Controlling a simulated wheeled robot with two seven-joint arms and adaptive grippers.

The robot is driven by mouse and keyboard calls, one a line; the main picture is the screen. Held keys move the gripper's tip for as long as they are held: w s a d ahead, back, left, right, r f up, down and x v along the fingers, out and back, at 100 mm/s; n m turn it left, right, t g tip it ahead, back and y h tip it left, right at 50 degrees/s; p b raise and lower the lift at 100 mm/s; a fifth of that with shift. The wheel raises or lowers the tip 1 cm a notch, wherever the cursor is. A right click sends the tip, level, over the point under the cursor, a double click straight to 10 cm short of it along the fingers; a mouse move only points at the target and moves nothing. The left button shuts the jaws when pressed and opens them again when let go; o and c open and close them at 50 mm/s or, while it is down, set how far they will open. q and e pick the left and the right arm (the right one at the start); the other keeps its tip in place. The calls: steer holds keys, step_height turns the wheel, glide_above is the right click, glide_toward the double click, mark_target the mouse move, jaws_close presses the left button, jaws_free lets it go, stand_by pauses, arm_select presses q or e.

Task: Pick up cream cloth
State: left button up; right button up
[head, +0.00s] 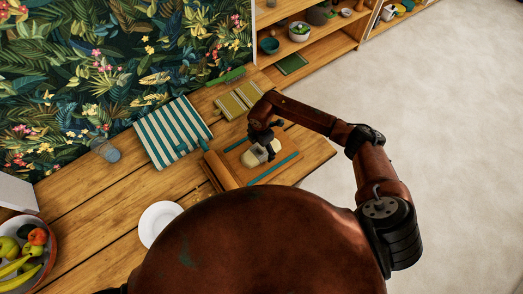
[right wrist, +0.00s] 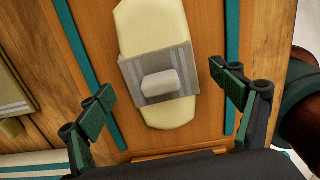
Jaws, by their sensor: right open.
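A cream cloth-like piece (right wrist: 155,30), long with rounded ends, lies on a wooden board (right wrist: 185,20) with teal stripes. A grey band with pale stripes (right wrist: 135,72) crosses its middle, with a small white block (right wrist: 160,84) on top. In the head view the cream piece (head: 251,159) is partly hidden by my right gripper (head: 264,146). My right gripper is open and points down at it; in the right wrist view its fingers (right wrist: 162,92) stand apart on either side of the piece, with nothing held. My left gripper is not in view.
A teal-and-white striped cloth (head: 168,135) and olive-and-cream panels (head: 238,100) lie left of and behind the board. A white plate (head: 160,220), a glass (head: 107,151) and a fruit bowl (head: 46,262) stand on the wooden top. Open shelves (head: 320,40) stand behind.

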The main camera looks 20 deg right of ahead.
steer(key=shift+f, duration=0.1)
steer(key=shift+c, duration=0.2)
steer(key=c, duration=1.2)
